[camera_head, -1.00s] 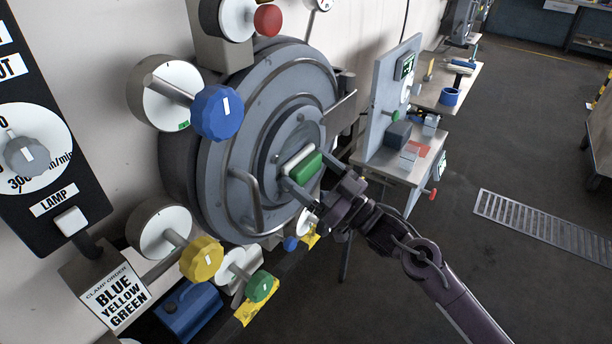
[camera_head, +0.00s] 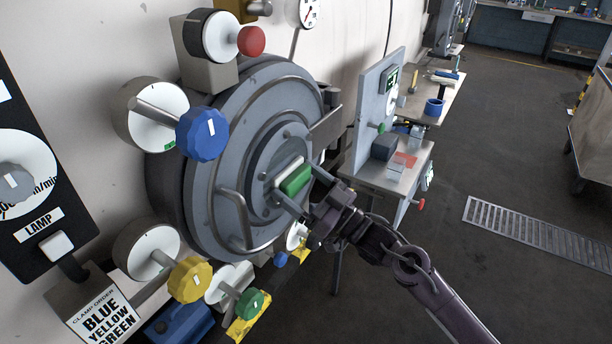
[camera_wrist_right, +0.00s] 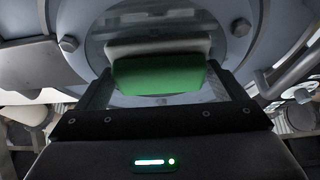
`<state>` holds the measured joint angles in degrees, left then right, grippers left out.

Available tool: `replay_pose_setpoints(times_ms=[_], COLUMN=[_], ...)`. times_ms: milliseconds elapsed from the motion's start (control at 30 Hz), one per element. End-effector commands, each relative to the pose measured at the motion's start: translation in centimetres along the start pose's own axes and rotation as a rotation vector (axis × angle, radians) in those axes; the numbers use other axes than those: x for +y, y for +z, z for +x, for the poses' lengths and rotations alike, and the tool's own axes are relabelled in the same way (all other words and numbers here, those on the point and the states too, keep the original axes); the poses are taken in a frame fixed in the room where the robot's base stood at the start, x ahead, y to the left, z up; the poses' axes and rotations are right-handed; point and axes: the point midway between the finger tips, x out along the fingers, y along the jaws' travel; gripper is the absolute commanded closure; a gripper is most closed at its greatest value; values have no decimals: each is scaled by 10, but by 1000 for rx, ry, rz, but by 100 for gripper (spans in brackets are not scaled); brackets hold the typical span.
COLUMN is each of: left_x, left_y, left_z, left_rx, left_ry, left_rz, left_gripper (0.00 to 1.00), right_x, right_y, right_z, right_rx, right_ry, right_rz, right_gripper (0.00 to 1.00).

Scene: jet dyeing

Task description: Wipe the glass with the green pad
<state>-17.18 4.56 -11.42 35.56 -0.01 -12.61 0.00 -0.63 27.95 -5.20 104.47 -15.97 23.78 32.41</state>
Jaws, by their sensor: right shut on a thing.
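The green pad (camera_head: 295,180) with a whitish layer on its far side is between the fingers of my right gripper (camera_head: 302,192), which is shut on it. The pad also shows in the right wrist view (camera_wrist_right: 160,75), in front of the glass (camera_wrist_right: 125,45). The glass is the round window in the middle of the grey round door (camera_head: 222,150). The pad is at or very close to the glass; I cannot tell if it touches. The pad and gripper hide part of the glass. My left gripper is not in view.
Blue (camera_head: 203,133), yellow (camera_head: 190,279), green (camera_head: 249,303) and red (camera_head: 251,41) knobs stick out around the door. A curved handle (camera_head: 235,218) stands on its face. A side table (camera_head: 385,180) with small blocks is at right. The floor beyond is open, with a grate (camera_head: 540,232).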

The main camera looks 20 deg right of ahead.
Motion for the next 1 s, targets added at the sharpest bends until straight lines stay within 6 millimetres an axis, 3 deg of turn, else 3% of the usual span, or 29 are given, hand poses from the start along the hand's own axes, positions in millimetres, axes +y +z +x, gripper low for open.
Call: replay_pose_setpoints(times_ms=[700,1000], left_x=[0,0], left_y=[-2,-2], left_z=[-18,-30], left_rx=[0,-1], left_ry=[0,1], left_rz=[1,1], left_gripper=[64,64], right_x=[-48,-49], right_y=[-1,-14], right_z=[-1,5], right_rx=[0,2], right_ry=[-1,-1], right_rz=[2,0], right_gripper=[28,28])
